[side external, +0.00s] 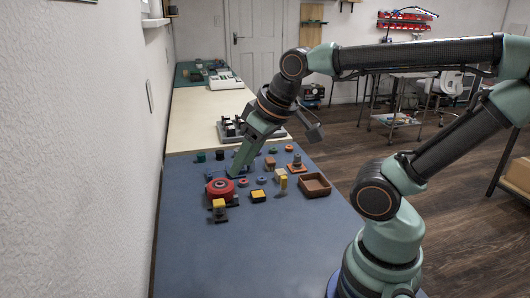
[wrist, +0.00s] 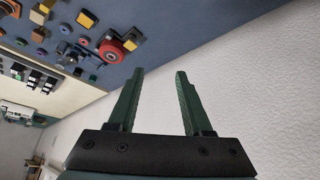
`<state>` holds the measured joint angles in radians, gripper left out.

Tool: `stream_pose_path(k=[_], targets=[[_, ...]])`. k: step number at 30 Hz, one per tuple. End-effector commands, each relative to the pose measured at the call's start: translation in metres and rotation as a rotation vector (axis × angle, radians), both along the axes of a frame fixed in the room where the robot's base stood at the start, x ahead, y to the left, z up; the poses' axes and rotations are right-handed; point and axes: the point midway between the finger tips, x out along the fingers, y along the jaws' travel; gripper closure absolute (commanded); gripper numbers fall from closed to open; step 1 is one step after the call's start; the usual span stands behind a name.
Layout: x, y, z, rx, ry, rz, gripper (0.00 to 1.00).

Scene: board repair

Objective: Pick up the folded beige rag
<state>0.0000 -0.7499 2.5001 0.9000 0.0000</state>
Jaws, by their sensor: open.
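I cannot make out a folded beige rag in either view. My gripper (side external: 240,172) reaches down over the blue-grey mat, behind the red round spool, and hides part of the mat there. In the wrist view my gripper (wrist: 160,72) shows two green fingers apart with nothing between them.
On the blue-grey mat (side external: 250,250) stand the red spool (side external: 220,187), yellow-and-black blocks (side external: 258,196), a brown tray (side external: 315,185) and several small parts. A dark fixture (side external: 232,130) stands behind. The mat's front is clear. A wall (side external: 70,150) borders the left.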

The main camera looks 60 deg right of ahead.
Motion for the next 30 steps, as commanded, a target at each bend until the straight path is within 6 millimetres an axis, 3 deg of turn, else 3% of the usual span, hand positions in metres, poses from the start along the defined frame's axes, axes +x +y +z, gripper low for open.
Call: stream_pose_path(k=[7, 8, 11, 12, 23, 26, 30], targets=[[0.000, 0.000, 0.000, 0.000, 0.000, 0.000, 0.50], [0.000, 0.000, 0.000, 0.000, 0.000, 0.000, 0.46], [0.000, 0.000, 0.000, 0.000, 0.000, 0.000, 0.08], [0.000, 0.000, 0.000, 0.000, 0.000, 0.000, 0.05], [0.004, -0.004, 0.002, -0.011, 0.008, 0.008, 0.05], [0.014, -0.015, 0.007, -0.043, 0.034, 0.034, 0.05], [0.039, -0.045, 0.014, -0.109, 0.096, 0.105, 0.05]])
